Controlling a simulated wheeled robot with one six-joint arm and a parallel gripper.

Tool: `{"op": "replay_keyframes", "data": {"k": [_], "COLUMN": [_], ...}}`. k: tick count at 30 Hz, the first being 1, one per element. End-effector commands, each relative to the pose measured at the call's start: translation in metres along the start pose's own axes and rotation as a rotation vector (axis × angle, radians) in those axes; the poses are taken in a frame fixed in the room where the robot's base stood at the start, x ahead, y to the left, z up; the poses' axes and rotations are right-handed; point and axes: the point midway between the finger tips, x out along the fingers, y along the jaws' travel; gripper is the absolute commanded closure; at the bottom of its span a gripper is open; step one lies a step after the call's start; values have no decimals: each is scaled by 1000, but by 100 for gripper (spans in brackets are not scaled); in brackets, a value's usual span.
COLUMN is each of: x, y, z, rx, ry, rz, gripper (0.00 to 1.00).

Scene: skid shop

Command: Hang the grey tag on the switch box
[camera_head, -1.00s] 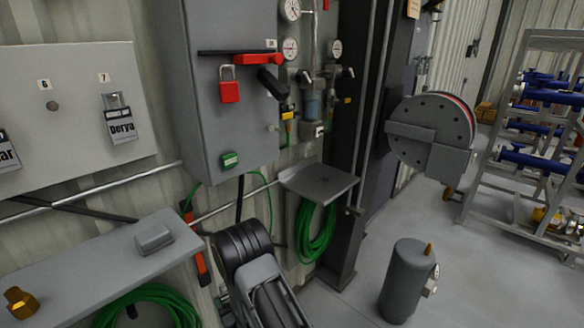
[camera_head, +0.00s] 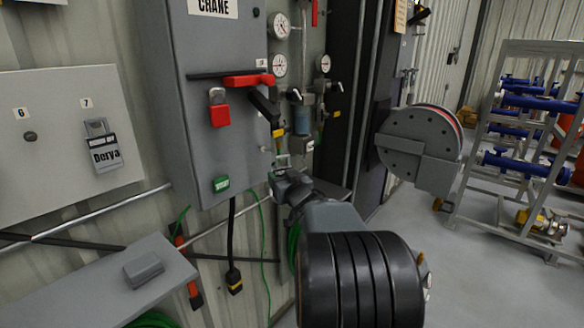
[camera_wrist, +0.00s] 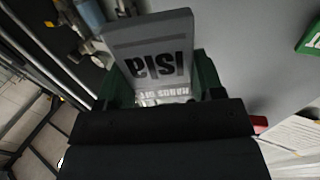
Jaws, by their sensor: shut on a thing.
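The switch box (camera_head: 235,125) is a grey wall cabinet with a "CRANE" label, a red-and-black handle (camera_head: 250,81) and a red padlock (camera_head: 219,108) hanging below the handle. My gripper (camera_head: 284,172) is just right of the box's lower right edge, partly hidden by my own wrist. In the wrist view, my gripper (camera_wrist: 160,82) is shut on the grey tag (camera_wrist: 150,42). The tag has dark letters reading "Isla", upside down, and "HANDS OFF" partly hidden by the jaws. I cannot make the tag out in the head view.
Gauges (camera_head: 279,65) and fittings crowd the wall right of the box. A green label (camera_head: 220,184) sits low on its front. A tag reading "Derya" (camera_head: 104,152) hangs on the board (camera_head: 50,120) at left. A hose reel (camera_head: 418,145) stands out at right.

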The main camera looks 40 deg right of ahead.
Motion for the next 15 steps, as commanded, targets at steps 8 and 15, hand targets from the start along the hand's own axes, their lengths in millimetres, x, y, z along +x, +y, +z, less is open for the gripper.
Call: {"op": "replay_keyframes", "data": {"k": [8,15], "x": [-13,-4], "y": [20,16], "z": [-29,-28], "rx": [-1,-1], "ry": [2,1], "rz": [62,64], "gripper": [52,52]}}
